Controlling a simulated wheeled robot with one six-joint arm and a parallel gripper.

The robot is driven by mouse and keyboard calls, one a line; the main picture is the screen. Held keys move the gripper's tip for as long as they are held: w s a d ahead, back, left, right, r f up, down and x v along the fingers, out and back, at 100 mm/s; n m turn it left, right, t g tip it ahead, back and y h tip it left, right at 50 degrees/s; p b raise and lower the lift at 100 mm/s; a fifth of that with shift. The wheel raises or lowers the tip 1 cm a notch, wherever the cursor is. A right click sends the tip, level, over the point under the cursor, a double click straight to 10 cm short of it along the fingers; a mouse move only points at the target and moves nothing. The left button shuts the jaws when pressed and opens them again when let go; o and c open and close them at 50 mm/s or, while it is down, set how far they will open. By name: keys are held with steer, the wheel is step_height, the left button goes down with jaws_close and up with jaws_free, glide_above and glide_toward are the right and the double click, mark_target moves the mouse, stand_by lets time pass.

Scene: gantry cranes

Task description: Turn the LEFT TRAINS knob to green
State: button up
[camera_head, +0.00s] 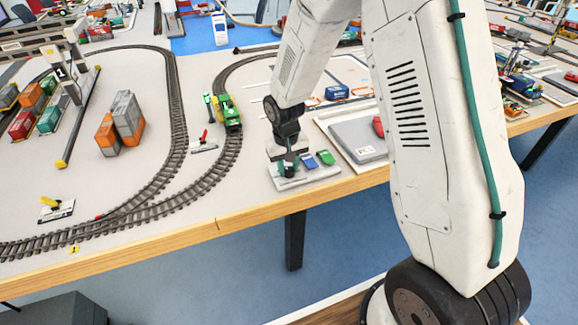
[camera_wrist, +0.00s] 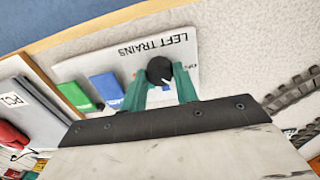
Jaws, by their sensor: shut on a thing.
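The LEFT TRAINS control plate (camera_wrist: 205,50) is a white panel on the table, its lettering upside down in the wrist view. It also shows near the table's front edge in the head view (camera_head: 291,182). The black round knob (camera_wrist: 159,69) has a white pointer line, slanting toward the lower right in the wrist view. My gripper (camera_wrist: 160,88) is shut on the knob, with one green finger on each side. In the head view, my gripper (camera_head: 289,165) largely hides the knob.
A grey PC1 box (camera_head: 355,142) with a red item on it stands right of the plate. Curved track (camera_head: 215,170) and a green locomotive (camera_head: 229,112) lie to the left. Container stacks (camera_head: 122,120) stand farther left. The wooden table edge (camera_head: 240,215) runs close in front.

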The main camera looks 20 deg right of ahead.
mark_target(287, 170)
stand_by(0.3)
steer(key=o, duration=1)
steer(key=shift+c, duration=0.2)
steer(key=shift+a+r, duration=0.2)
steer(key=shift+r, duration=3.7)
